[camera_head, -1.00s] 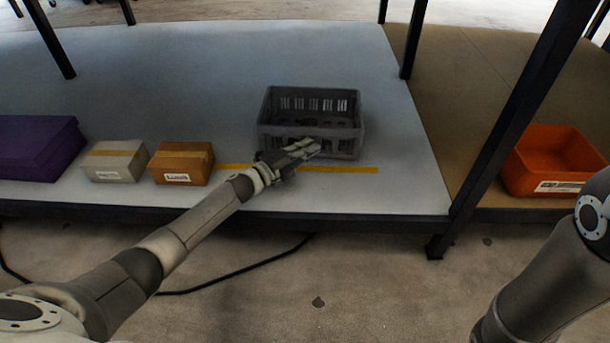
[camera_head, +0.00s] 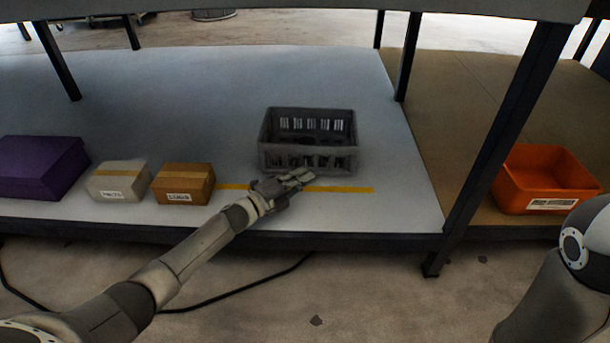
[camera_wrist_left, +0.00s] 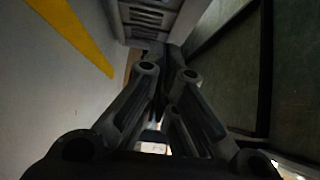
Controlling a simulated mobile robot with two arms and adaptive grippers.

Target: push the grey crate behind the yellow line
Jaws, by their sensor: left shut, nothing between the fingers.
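The grey slatted crate (camera_head: 308,160) stands upright on the pale bench top, beyond the yellow line (camera_head: 345,189) in the head view. A thin strip of bench shows between its front and the line. My left gripper (camera_head: 305,176) is shut and empty, just in front of the crate and over the line; whether it touches the crate is unclear. In the left wrist view the shut fingers (camera_wrist_left: 168,62) point toward the crate's slatted side (camera_wrist_left: 148,18), with the yellow line (camera_wrist_left: 78,38) at left. My right gripper is out of view.
A brown box (camera_head: 183,184), a pale box (camera_head: 118,181) and a purple box (camera_head: 42,168) stand left along the front. An orange bin (camera_head: 545,178) is at right, past a dark post (camera_head: 500,140). The bench behind the crate is clear.

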